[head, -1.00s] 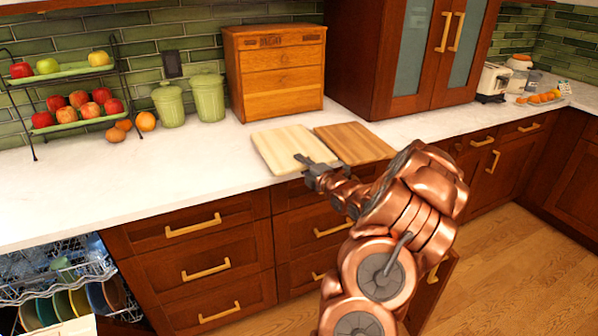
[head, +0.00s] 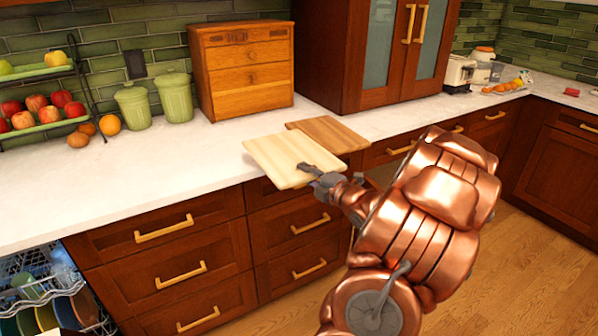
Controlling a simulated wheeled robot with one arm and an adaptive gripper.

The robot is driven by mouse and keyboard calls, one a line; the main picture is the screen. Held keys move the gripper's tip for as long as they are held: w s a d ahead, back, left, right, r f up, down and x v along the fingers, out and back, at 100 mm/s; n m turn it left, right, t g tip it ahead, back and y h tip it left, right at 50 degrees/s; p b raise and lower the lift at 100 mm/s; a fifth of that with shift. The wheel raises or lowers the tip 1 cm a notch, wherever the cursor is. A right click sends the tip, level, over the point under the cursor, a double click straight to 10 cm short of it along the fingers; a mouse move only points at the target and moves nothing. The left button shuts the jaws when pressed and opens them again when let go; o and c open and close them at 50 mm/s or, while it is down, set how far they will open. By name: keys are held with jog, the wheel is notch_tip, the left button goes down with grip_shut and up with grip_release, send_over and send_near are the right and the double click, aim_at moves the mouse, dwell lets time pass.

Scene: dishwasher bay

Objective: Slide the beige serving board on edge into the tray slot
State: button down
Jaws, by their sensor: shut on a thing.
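The beige serving board (head: 283,160) is light wood and lies roughly flat, in the middle of the head view. My gripper (head: 312,172) is shut on its near right edge. The board overhangs the counter's front edge and looks raised a little above the counter. My gripper partly covers the board's near right corner. The dishwasher rack (head: 30,275) shows at the lower left, with several colored plates (head: 75,308) standing on edge in it. I cannot make out the tray slot.
A brown board (head: 335,133) lies on the white counter (head: 120,185) behind the beige one. A wooden drawer box (head: 245,70), green canisters (head: 175,95) and a fruit stand (head: 40,128) stand at the back. The counter to the left is clear. Drawer handles (head: 165,229) jut out below.

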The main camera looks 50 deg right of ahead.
aim_at(262, 163)
jog(key=shift+s+r, duration=0.15)
jog(key=shift+s, duration=0.2)
jog(key=w+a, duration=0.1)
jog(key=w, duration=0.3)
jog(key=w+a+r+p, duration=0.1)
jog(key=w+a, duration=0.1)
jog(key=w, duration=0.2)
jog(key=w+a+r, duration=0.1)
jog(key=w+a, duration=0.1)
jog(key=w, duration=0.2)
jog(key=shift+w, duration=0.35)
jog(key=w+a+r+y+p, duration=0.1)
jog(key=w+a+r+p, duration=0.15)
jog(key=w+a, duration=0.8)
jog(key=w+a+r, duration=0.2)
jog(key=w+a, duration=0.1)
jog(key=a, duration=0.5)
jog(key=w+a+r+n+y+p, duration=0.1)
jog(key=w+a+r, duration=0.1)
jog(key=a, duration=0.7)
jog(key=w+a+r, duration=0.2)
jog(key=w+a, duration=0.2)
jog(key=a, duration=0.5)
jog(key=shift+w+n+y, duration=0.3)
jog(key=shift+w, duration=0.05)
jog(key=shift+a, duration=0.15)
